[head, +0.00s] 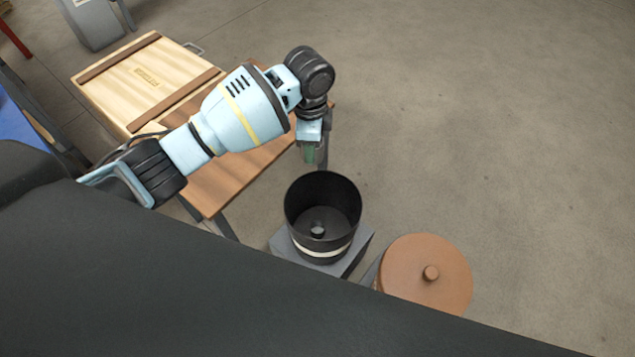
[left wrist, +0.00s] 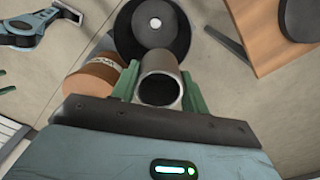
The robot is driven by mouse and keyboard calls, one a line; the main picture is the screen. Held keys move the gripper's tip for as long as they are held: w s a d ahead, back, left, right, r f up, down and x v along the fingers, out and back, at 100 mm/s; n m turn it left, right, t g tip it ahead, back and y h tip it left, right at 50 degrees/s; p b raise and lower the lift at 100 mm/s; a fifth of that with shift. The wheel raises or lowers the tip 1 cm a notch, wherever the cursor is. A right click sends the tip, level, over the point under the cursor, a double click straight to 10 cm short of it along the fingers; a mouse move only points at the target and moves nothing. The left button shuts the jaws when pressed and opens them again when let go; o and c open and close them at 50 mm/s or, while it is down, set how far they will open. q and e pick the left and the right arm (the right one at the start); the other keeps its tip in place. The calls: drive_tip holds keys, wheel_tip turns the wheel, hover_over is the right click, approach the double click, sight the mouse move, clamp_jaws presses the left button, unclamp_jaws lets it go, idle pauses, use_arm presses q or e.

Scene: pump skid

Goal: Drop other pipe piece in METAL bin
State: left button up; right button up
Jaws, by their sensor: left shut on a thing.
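My left gripper (head: 312,158) points down just above and behind the open black bin (head: 345,190) in the head view. In the left wrist view its green fingers (left wrist: 158,88) are shut on a grey hollow pipe piece (left wrist: 160,66), its open end facing the camera. The black bin shows beyond the pipe piece in that view (left wrist: 125,30). A small grey piece (head: 317,230) lies on the bin's floor. The bin has a pale band, with no readable label. My right gripper is not seen.
The black bin stands on a grey block (head: 352,262). Beside it is a bin with a closed brown lid (head: 405,268); its label in the left wrist view is unreadable. A wooden table (head: 215,195) bears a wooden crate (head: 135,85). The floor at right is clear.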

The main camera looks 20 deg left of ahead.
use_arm(q)
wheel_tip(320, 180, down, 16)
drive_tip(key=d+m+b, duration=0.1)
drive_tip(key=m+b, duration=0.1)
drive_tip(key=m, duration=0.8)
drive_tip(key=shift+s+d+m, duration=0.2)
drive_tip(key=shift+d+m, duration=0.05)
drive_tip(key=shift+m, duration=0.15)
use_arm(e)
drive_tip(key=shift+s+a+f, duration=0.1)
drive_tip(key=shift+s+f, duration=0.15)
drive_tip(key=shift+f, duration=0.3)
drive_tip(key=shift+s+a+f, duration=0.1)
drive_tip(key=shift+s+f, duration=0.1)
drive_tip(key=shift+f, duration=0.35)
use_arm(q)
drive_tip(key=shift+r, duration=0.1)
wheel_tip(320, 180, down, 6)
drive_tip(key=b, duration=0.5)
drive_tip(key=shift+r, duration=0.1)
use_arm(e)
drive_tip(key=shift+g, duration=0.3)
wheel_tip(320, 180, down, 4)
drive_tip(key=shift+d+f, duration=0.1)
use_arm(q)
drive_tip(key=o, duration=0.9)
drive_tip(key=shift+o, duration=1.1)
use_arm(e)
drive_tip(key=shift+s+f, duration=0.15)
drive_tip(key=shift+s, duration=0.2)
